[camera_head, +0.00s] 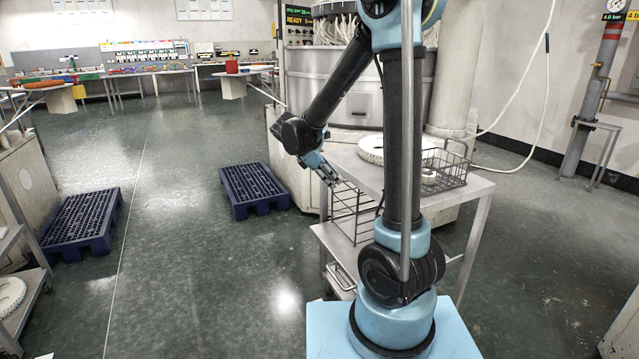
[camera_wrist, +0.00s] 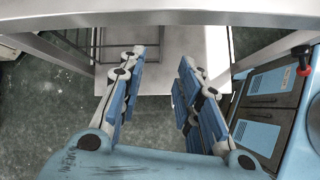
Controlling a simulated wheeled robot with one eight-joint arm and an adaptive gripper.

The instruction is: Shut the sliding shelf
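The grey metal cart (camera_head: 455,186) stands behind my arm. Its lower shelf (camera_head: 328,236), which looks like the sliding one, juts out to the left under the cart top. In the wrist view the pale shelf plate (camera_wrist: 182,48) lies beyond my fingers, with its near edge between them. My gripper (camera_head: 328,178) is at the left end of the cart, near the cart-top edge and above the shelf. In the wrist view my gripper (camera_wrist: 160,75) is open with nothing between its fingers. I cannot tell whether it touches the shelf.
A wire rack (camera_head: 343,203) stands on the shelf's side. The cart top holds a white ring (camera_head: 372,150) and a wire basket (camera_head: 455,172). A large machine (camera_head: 345,103) stands behind. Blue pallets (camera_head: 252,186) (camera_head: 85,222) lie on the floor.

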